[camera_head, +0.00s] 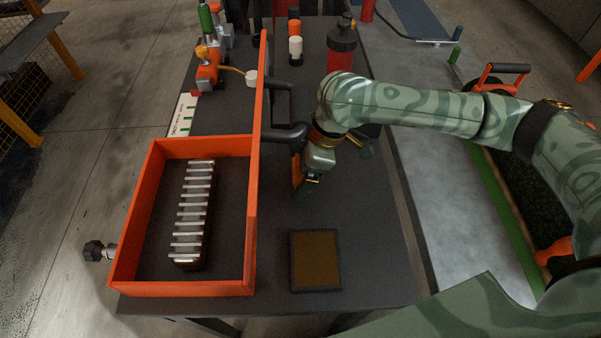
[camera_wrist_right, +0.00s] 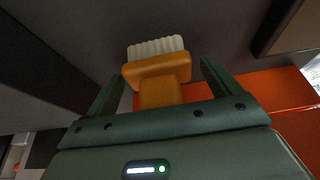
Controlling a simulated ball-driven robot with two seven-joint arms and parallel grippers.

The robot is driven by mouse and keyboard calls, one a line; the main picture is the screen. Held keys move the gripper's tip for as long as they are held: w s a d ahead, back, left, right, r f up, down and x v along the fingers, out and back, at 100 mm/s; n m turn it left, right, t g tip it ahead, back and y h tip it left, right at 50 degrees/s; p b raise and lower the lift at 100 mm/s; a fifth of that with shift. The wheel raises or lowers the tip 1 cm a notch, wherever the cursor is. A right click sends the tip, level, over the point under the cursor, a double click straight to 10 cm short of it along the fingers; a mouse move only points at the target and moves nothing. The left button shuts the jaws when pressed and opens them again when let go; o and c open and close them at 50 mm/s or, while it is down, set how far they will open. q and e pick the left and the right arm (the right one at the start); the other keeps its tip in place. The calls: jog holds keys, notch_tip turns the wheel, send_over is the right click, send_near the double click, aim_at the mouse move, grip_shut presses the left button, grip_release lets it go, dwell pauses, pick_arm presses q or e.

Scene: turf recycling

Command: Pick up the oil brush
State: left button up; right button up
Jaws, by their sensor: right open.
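The oil brush (camera_wrist_right: 158,72) has an orange body and pale bristles. In the right wrist view it lies between the two fingers of my right gripper (camera_wrist_right: 163,74), with clear gaps on both sides. In the head view a narrow orange part, seemingly the brush (camera_head: 296,173), shows at the left of my right gripper (camera_head: 308,178), over the dark bench just right of the orange box wall. My right gripper is open; the arm partly hides the brush. My left gripper is not in view.
An orange box (camera_head: 251,230) with a slatted metal part (camera_head: 193,215) stands at left on the dark bench (camera_head: 370,240). A dark-framed brown pad (camera_head: 316,261) lies in front. A red bottle (camera_head: 341,57) stands behind my arm. The bench is clear right of the pad.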

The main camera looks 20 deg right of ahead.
jog(key=shift+f, duration=0.15)
jog(key=shift+c, duration=0.6)
jog(key=c, duration=1)
notch_tip(320, 180, up, 10)
jog(key=p, duration=0.5)
jog(key=o, duration=0.4)
jog(key=shift+c, duration=1.2)
